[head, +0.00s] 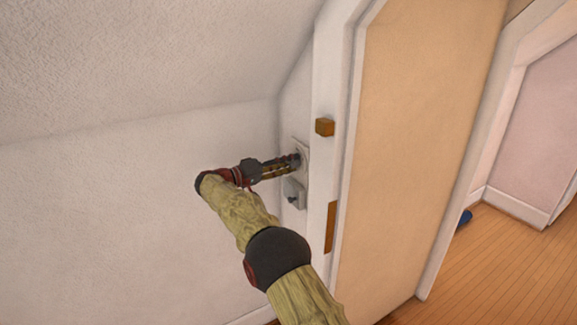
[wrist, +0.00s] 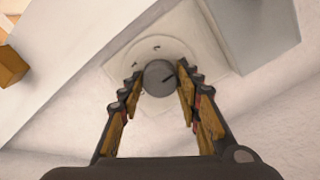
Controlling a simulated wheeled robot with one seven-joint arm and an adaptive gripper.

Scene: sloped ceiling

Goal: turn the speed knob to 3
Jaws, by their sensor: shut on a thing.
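The speed knob (wrist: 159,78) is a round grey knob with a dark pointer line, on a pale square plate (wrist: 205,45) with a round dial. In the wrist view the line points to the upper right. Small marks show on the dial above the knob, too small to read. My gripper (wrist: 160,90) has a finger on each side of the knob and is shut on it. In the head view my gripper (head: 297,160) reaches the wall plate (head: 301,148) beside the door frame and hides most of the knob.
A wooden block (head: 324,127) and a wooden strip (head: 330,227) are on the white door frame to the right. The sloped ceiling (head: 130,60) is above left.

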